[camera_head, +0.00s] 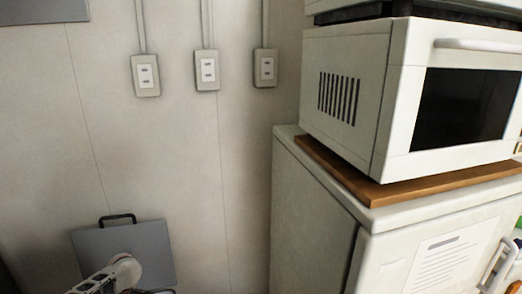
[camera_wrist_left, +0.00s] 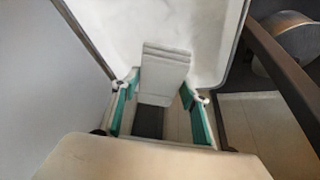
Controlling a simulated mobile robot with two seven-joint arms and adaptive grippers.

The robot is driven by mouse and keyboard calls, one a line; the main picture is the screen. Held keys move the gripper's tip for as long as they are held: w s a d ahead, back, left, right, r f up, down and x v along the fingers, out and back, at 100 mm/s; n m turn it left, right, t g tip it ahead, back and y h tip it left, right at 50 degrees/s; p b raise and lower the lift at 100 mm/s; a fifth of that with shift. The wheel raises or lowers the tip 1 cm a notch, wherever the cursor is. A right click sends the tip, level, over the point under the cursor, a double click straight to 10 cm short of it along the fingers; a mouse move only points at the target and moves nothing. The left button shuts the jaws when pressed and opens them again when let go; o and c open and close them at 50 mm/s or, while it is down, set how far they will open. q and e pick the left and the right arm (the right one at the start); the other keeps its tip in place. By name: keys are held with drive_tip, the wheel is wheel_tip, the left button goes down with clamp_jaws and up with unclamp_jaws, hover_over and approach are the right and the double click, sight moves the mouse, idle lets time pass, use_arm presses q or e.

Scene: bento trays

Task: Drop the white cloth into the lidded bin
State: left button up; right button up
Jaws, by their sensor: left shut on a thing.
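The white cloth (camera_wrist_left: 165,68) looks like a folded, layered strip in the left wrist view. My left gripper (camera_wrist_left: 160,88), with teal finger pads, is shut on it. Beyond the cloth is a pale, smooth surface with a dark edge (camera_wrist_left: 212,35), which looks like the bin's inside; how far the cloth is from it I cannot tell. In the head view a grey lid panel (camera_head: 155,245) with a black handle stands raised at the lower left. My left arm is in front of it, and its gripper is below the frame. My right gripper is in neither view.
A white cabinet (camera_head: 312,215) stands right of the lid, with a wooden board (camera_head: 400,193) and a microwave (camera_head: 345,90) on top. A plain wall with outlets is behind. The left wrist view shows a dark bar (camera_wrist_left: 283,70) and a round metallic object (camera_wrist_left: 287,42) at right.

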use_arm(q)
drive_tip(key=o, duration=1.1)
drive_tip(key=shift+o, duration=0.2)
drive_tip(key=shift+r, duration=0.1)
drive_tip(key=shift+d+r, duration=0.15)
drive_tip(key=shift+r, duration=0.05)
drive_tip(key=shift+v, duration=1.1)
drive_tip(key=s+d, duration=0.1)
drive_tip(key=d, duration=1)
drive_tip(key=shift+s+d, duration=0.15)
drive_tip(key=shift+d, duration=0.25)
drive_tip(key=shift+d, duration=0.1)
